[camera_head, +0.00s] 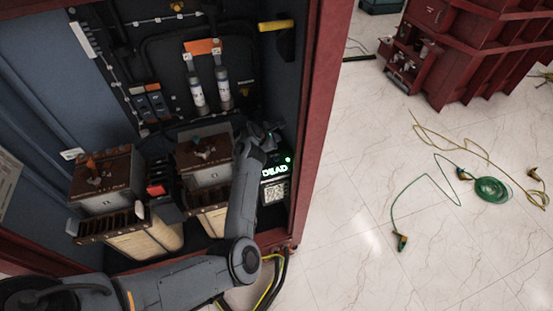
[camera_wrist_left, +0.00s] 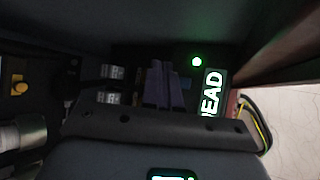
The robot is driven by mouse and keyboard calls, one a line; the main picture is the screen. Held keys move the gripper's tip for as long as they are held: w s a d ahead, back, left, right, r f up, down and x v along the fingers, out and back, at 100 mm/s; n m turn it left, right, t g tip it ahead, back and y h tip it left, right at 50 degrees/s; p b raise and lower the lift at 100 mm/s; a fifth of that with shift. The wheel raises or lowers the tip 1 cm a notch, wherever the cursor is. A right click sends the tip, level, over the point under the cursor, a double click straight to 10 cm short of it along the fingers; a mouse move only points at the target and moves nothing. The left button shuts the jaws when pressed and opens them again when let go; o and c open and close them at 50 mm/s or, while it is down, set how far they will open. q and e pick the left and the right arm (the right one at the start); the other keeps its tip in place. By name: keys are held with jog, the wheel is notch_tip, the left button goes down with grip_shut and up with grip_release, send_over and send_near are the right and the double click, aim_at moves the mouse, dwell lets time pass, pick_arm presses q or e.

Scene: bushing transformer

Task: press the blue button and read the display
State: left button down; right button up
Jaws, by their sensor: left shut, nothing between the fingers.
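The display (camera_head: 274,171) is lit on a black unit at the right of the cabinet floor, and it reads "DEAD". In the left wrist view the display (camera_wrist_left: 212,92) shows sideways and partly cut off, with "EAD" readable. A round green light (camera_head: 288,159) glows beside it; it also shows in the left wrist view (camera_wrist_left: 196,62). My left gripper (camera_head: 270,133) is shut and empty, just behind the unit in the head view. In the left wrist view its fingers (camera_wrist_left: 164,86) are beside the display. I cannot make out the blue button clearly; the fingers may hide it. My right gripper is not in view.
The cabinet's red frame (camera_head: 318,120) stands close to the right of the unit. Two brown-topped boxes (camera_head: 104,182) stand to the left. Cables hang at the front edge. A green cable (camera_head: 490,190) and a yellow one lie on the pale floor.

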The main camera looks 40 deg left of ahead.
pick_arm(q)
jog(key=b, duration=0.6)
send_over(275, 160)
notch_tip(275, 160, down, 7)
jog(key=shift+r, duration=0.2)
jog(key=shift+f+b, duration=0.55)
jog(key=shift+f, duration=0.35)
jog(key=shift+f, duration=0.2)
dwell(0.8)
jog(key=shift+f, duration=0.35)
dwell(0.5)
jog(key=shift+f, duration=0.35)
jog(key=shift+r, duration=0.15)
dwell(0.5)
jog(key=shift+r+p, duration=0.7)
jog(key=shift+r, duration=0.05)
